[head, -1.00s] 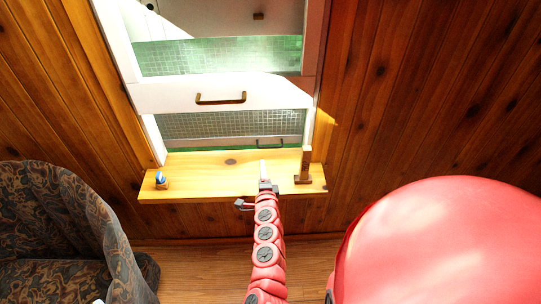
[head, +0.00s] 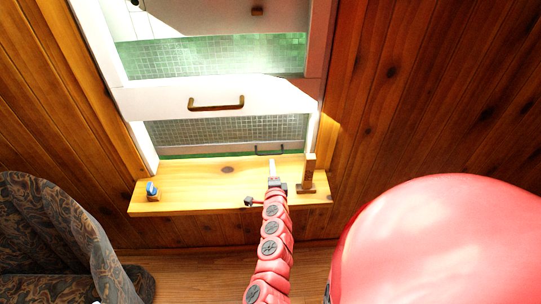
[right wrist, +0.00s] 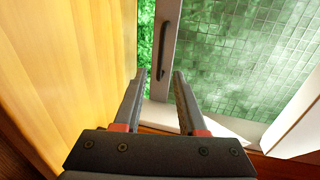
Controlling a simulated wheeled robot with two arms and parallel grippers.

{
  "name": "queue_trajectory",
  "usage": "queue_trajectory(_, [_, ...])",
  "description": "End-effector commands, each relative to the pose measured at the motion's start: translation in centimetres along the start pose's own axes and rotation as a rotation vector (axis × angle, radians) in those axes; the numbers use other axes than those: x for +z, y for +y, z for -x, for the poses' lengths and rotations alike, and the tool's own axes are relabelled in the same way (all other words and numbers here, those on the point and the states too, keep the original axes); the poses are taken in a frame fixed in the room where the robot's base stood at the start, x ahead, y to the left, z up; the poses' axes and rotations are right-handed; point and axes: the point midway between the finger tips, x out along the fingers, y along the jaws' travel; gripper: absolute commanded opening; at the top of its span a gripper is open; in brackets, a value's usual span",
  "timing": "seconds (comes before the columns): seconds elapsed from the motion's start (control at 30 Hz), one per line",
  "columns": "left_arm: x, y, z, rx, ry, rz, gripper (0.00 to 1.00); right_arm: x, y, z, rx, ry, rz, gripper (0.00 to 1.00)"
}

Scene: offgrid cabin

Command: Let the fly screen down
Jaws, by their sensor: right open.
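The fly screen (head: 225,131) is a grey mesh in the lower window opening, behind the white sash. Its grey bottom rail carries a dark handle (head: 268,152). A thin green strip shows between rail and sill. My right gripper (head: 271,165) is over the sill, just short of the handle. In the right wrist view, my right gripper (right wrist: 161,76) is open and empty. There the handle (right wrist: 163,50) appears ahead of the fingertips, between their lines, with no contact visible. My left gripper is not in view.
The white sash with a brass handle (head: 216,104) crosses the window above. The wooden sill (head: 215,176) holds a wooden block (head: 308,178) close right of my gripper and a small blue-topped item (head: 152,191) at its left end. A patterned armchair (head: 45,235) stands at left.

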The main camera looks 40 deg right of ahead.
Motion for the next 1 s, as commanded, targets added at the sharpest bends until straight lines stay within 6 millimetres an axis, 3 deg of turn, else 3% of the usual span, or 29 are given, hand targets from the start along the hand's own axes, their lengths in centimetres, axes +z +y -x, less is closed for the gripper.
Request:
queue_trajectory(0.2, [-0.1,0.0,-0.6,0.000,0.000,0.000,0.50,0.1,-0.3,-3.7,-0.003,-0.004,0.002,0.41])
queue_trajectory(0.5, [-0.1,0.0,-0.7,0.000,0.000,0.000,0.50,0.1,-0.1,-7.3,-0.002,-0.002,0.002,0.41])
queue_trajectory(0.97, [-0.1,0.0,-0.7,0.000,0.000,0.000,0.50,0.0,0.0,-8.2,0.000,0.000,0.000,0.41])
queue_trajectory(1.0, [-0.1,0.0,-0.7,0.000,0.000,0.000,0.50,0.0,0.0,-8.2,0.000,0.000,0.000,0.35])
